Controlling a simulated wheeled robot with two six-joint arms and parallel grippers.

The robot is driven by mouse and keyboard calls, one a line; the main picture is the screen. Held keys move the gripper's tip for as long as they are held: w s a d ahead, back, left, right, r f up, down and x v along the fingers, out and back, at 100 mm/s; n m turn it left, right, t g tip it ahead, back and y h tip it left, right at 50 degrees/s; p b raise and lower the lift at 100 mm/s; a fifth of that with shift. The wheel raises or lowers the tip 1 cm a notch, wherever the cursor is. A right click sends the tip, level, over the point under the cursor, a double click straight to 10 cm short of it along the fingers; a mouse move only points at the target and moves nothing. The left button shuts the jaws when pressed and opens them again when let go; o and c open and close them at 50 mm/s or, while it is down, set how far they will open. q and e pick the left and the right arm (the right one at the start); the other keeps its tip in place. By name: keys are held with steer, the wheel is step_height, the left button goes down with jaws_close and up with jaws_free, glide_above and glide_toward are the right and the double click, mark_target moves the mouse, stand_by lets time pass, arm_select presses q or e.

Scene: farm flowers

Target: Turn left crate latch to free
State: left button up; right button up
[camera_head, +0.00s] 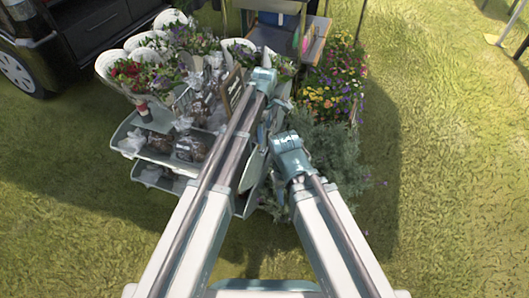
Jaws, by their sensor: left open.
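My left gripper (268,58) is at the far end of the left arm, above the flower display, and is open. Its fingers are small and partly lost against the flowers behind. My right arm ends lower and to the right, in front of the green foliage; its gripper fingers cannot be made out clearly. No crate latch can be told apart in the head view. The area around and between the two arms is cluttered and partly covered by them, so I cannot tell whether either gripper touches a crate or latch.
A grey tiered stand (138,168) with wrapped goods is on the left. White buckets (109,63) of flowers stand behind it. Yellow and purple flowers (333,92) and bushy green foliage (333,152) are right of the arms. A dark vehicle (70,45) is at top left. Open grass lies right.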

mark_target(264, 151)
arm_select(q)
step_height(264, 151, down, 10)
steer(key=b, duration=0.9)
steer(key=shift+f, duration=0.25)
